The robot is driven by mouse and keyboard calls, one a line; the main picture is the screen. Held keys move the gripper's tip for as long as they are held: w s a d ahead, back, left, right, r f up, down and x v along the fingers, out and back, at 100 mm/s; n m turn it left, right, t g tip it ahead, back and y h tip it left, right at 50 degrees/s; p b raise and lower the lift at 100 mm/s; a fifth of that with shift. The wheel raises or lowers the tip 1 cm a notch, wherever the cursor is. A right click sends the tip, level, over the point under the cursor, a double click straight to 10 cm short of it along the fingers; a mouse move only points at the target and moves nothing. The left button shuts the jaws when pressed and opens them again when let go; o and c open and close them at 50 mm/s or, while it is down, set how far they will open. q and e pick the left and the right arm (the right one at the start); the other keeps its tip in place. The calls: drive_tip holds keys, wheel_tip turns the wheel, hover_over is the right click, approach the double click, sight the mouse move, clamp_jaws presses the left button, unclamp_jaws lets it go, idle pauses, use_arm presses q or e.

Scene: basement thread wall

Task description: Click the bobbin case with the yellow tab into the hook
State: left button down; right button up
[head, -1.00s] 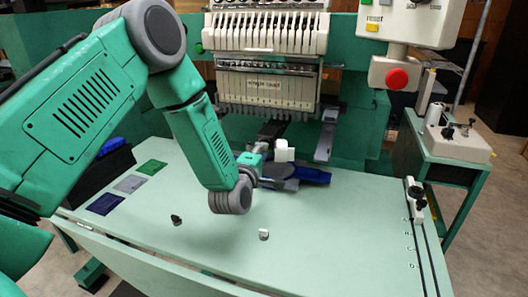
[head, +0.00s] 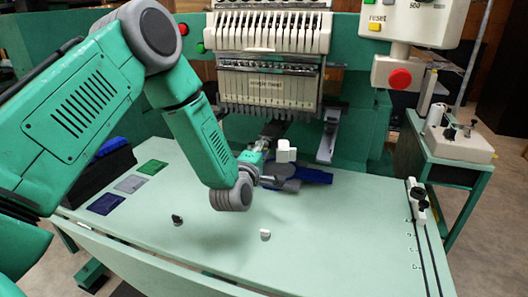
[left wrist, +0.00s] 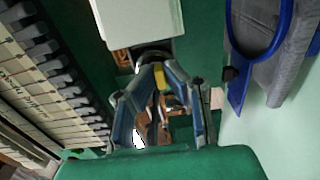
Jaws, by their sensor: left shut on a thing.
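My left gripper (left wrist: 158,76) is shut, its two blue fingers meeting on a small piece with a yellow tab (left wrist: 167,90), the bobbin case. The fingers hide most of the case. Its tip is right at a dark round opening (left wrist: 153,57), seemingly the hook, under the white machine arm (left wrist: 140,20). I cannot tell whether the case is seated or only touching there. In the head view my left wrist reaches below the needle heads beside the white arm end (head: 286,150), and the fingertips are hard to make out. My right gripper is not in view.
A dark small piece (head: 177,219) and a silver one (head: 265,235) lie on the pale green table (head: 340,230). Coloured patches (head: 130,184) lie at left. A blue hoop (left wrist: 262,45) with grey cloth is close to the right of the fingers. The table's front middle is mostly clear.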

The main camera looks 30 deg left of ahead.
use_arm(q)
drive_tip(key=c, duration=1.6)
unclamp_jaws()
drive_tip(key=v, duration=1.1)
drive_tip(key=shift+s+d, duration=0.2)
drive_tip(key=shift+s, duration=0.2)
